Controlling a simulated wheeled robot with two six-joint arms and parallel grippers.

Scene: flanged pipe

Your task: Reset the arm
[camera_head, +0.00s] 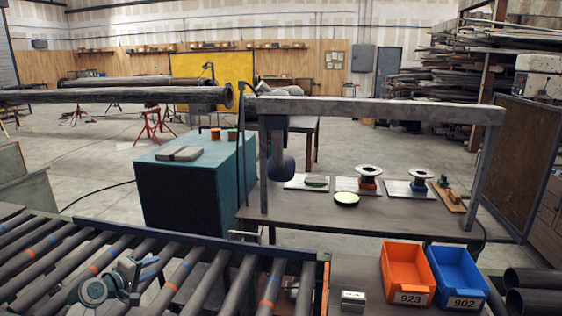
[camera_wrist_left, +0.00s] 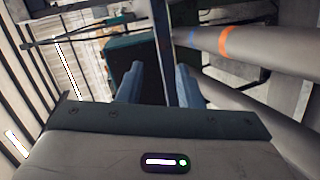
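My left arm's wrist and gripper (camera_head: 148,268) show at the lower left of the head view, above the roller conveyor (camera_head: 205,283). In the left wrist view, the two blue-grey fingers of the left gripper (camera_wrist_left: 158,84) stand apart with nothing held between them. A dark rail and a roller with an orange band (camera_wrist_left: 226,42) show beyond the fingers. My right gripper is in neither view.
A long flanged pipe (camera_head: 120,96) reaches in from the left behind the conveyor. A teal cabinet (camera_head: 195,185), a workbench (camera_head: 400,222) with a metal frame (camera_head: 380,108), an orange bin (camera_head: 407,275) and a blue bin (camera_head: 457,278) stand around.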

